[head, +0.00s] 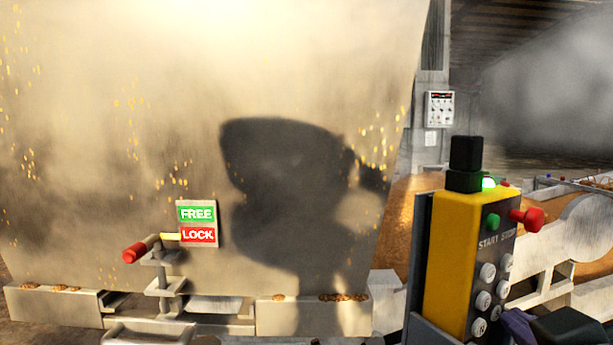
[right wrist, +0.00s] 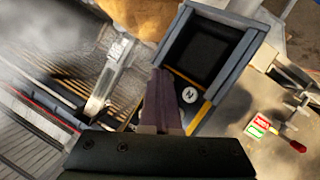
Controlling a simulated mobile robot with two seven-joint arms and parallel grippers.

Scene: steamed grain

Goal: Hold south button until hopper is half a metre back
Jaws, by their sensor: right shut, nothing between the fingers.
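The hopper (head: 100,130) fills the left and middle of the head view as a broad pale metal wall. I cannot tell which is the south button. My right gripper (head: 512,318) is shut and empty, its purple fingers beside the lower white buttons. In the right wrist view, the fingers (right wrist: 158,74) lie just left of a white lettered button (right wrist: 189,95); contact cannot be told. My left gripper is not in view.
A red-handled lever (head: 137,252) has its yellow pointer by the red LOCK half of a FREE/LOCK sign (head: 197,224). A wall panel (head: 439,109) hangs behind. Steam clouds the back right. Pale metal framework stands right of the box.

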